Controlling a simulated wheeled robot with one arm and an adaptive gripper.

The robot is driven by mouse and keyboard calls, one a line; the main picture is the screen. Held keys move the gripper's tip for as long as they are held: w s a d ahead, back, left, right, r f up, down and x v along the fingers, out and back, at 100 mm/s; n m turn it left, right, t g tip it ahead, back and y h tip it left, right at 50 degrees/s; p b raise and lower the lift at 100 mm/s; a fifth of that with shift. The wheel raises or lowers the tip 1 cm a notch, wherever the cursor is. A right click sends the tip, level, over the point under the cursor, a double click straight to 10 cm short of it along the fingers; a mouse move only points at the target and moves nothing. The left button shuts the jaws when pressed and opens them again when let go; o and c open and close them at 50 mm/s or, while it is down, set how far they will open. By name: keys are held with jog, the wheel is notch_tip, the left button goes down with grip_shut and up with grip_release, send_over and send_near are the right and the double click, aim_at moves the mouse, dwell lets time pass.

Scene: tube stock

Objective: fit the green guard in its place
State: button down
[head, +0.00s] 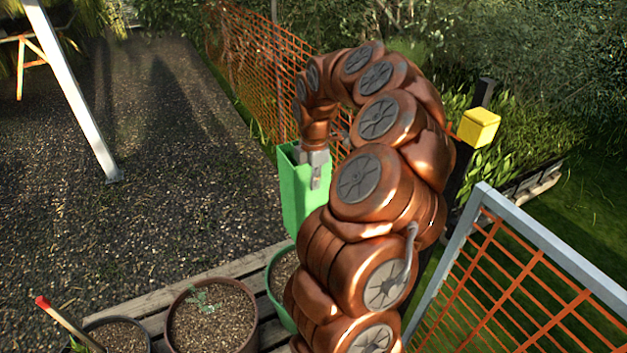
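The green guard (294,200) is a tall, straight-sided sleeve, upright or nearly so, in the middle of the head view. My gripper (316,176) is at its upper edge, with a grey finger showing against the green wall. The gripper appears shut on that wall; the other finger is hidden. The guard's lower end is above and behind a round green pot (271,283) filled with soil, which my arm partly covers. A brown pot (213,318) with a small seedling (205,302) stands to the left of it. I cannot tell whether the guard touches anything below.
A dark pot (118,338) and a red-tipped stake (66,323) are at lower left. The pots are on wooden slats (160,300). Gravel at left is mostly open.

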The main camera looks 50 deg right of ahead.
aim_at(314, 200)
jog(key=shift+f+b, duration=1.8)
jog(key=shift+f, duration=1.8)
notch_tip(314, 200, down, 7)
jog(key=b, duration=0.3)
jog(key=shift+f, duration=0.15)
dwell(0.6)
jog(key=shift+f, duration=0.15)
jog(key=shift+f+b, duration=1.65)
jog(key=shift+f, duration=1.95)
